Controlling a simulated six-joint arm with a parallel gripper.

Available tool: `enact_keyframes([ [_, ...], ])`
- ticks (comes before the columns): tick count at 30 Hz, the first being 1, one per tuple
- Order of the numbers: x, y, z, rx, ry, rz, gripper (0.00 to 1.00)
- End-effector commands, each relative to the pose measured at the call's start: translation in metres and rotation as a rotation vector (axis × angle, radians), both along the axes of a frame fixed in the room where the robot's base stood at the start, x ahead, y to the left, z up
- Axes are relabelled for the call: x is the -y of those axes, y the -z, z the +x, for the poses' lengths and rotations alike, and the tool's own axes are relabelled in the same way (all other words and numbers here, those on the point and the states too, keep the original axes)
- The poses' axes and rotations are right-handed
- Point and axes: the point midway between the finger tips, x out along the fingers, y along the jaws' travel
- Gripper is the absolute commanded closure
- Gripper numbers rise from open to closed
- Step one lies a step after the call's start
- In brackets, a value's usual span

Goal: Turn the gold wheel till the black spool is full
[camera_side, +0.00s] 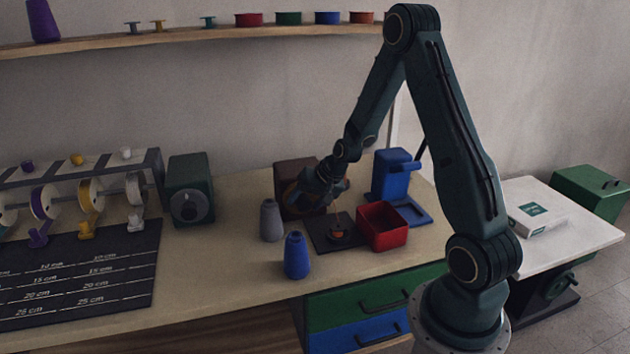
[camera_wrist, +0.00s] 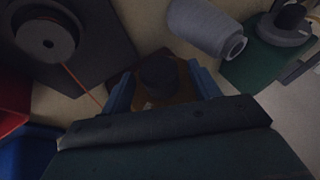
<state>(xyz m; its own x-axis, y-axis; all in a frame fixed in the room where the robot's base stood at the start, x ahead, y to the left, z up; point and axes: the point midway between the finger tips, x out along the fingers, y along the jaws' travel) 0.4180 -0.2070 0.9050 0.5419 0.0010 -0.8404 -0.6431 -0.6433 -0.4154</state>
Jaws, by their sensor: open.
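The black spool (camera_wrist: 46,38) sits on a dark base plate (camera_side: 322,246) at the front of the brown box (camera_side: 292,172). Some orange thread shows on the spool in the side view (camera_side: 341,236), and an orange strand runs from it towards my gripper in the wrist view. How full it is cannot be told. The gold wheel (camera_wrist: 184,92) is dim and mostly hidden by my gripper. A dark round knob (camera_wrist: 158,74) stands between my blue fingers. My gripper (camera_wrist: 163,86) is open, with gaps on both sides of the knob.
A red bin (camera_side: 382,226) stands right of the spool, with a blue device (camera_side: 398,180) behind it. A grey cone (camera_side: 271,220) and a blue cone (camera_side: 297,257) stand to the left. A green box with a dial (camera_side: 190,188) is further left.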

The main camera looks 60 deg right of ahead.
Motion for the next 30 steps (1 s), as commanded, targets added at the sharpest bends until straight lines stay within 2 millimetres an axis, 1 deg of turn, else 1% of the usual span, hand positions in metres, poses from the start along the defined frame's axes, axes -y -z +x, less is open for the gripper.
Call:
enact_keyframes([
  [8,0.0,0.0008,0.0005,0.0,0.0,0.0,0.39],
  [11,0.0,0.0007,0.0004,0.0,0.0,0.0,0.56],
  [12,0.0,0.0007,0.0004,0.0,0.0,0.0,0.64],
  [14,0.0,0.0006,0.0004,0.0,0.0,0.0,0.76],
  [15,0.0,0.0006,0.0004,0.0,0.0,0.0,0.83],
  [23,0.0002,0.0007,0.0002,0.007,0.0,0.007,0.83],
  [30,0.0015,0.0012,-0.0007,0.047,0.004,0.048,0.83],
])
